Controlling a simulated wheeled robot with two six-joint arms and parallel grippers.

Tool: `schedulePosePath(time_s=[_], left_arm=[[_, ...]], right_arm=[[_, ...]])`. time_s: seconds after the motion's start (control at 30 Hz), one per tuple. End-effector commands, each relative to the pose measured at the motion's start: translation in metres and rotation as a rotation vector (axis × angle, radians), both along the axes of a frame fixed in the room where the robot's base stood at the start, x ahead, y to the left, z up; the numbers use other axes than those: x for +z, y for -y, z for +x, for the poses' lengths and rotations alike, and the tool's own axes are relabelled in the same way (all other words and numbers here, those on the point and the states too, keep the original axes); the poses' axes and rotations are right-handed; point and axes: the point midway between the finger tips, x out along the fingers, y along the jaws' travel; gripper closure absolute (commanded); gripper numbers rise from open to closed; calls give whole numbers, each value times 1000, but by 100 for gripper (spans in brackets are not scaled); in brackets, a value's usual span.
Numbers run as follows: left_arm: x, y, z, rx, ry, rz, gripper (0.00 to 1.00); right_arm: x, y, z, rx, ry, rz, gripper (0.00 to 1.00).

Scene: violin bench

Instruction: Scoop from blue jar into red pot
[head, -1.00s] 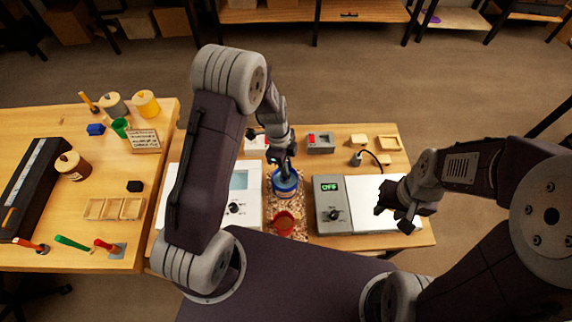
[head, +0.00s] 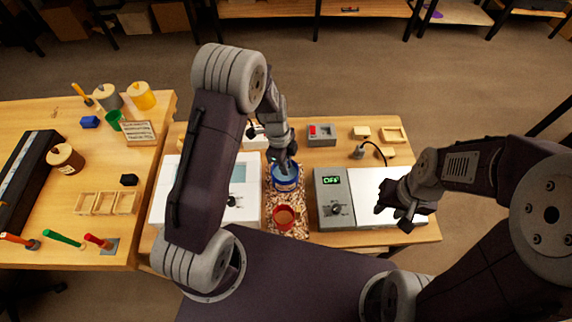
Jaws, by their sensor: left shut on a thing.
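The blue jar (head: 286,184) stands on a speckled mat in the middle of the bench. The red pot (head: 284,217) stands just in front of it, with brown contents showing inside. My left gripper (head: 284,165) is directly above the blue jar, pointing down, shut on a thin tool that reaches toward the jar's mouth. The tool is mostly hidden by the gripper, and I cannot tell whether its tip holds anything. My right gripper (head: 397,211) hangs empty over the white plate on the right, its fingers apart.
A grey unit with an "OFF" display (head: 333,199) and white plate (head: 374,189) stand right of the mat. A white device (head: 246,203) stands left. The left table holds jars, a wooden tray (head: 106,202) and several coloured-handled tools. A grey box with a red switch (head: 321,134) is behind.

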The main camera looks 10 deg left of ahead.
Motion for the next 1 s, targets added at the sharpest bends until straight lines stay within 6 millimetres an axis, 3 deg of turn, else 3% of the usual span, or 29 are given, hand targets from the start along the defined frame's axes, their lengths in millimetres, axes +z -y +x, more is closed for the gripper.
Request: schedulePosePath(time_s=[0.2, 1.0], left_arm=[[4, 0, 0, 0, 1, 0, 100], [105, 0, 0, 1, 1, 0, 100]], right_arm=[[3, 0, 0, 0, 0, 0, 64], [74, 0, 0, 0, 0, 0, 64]])
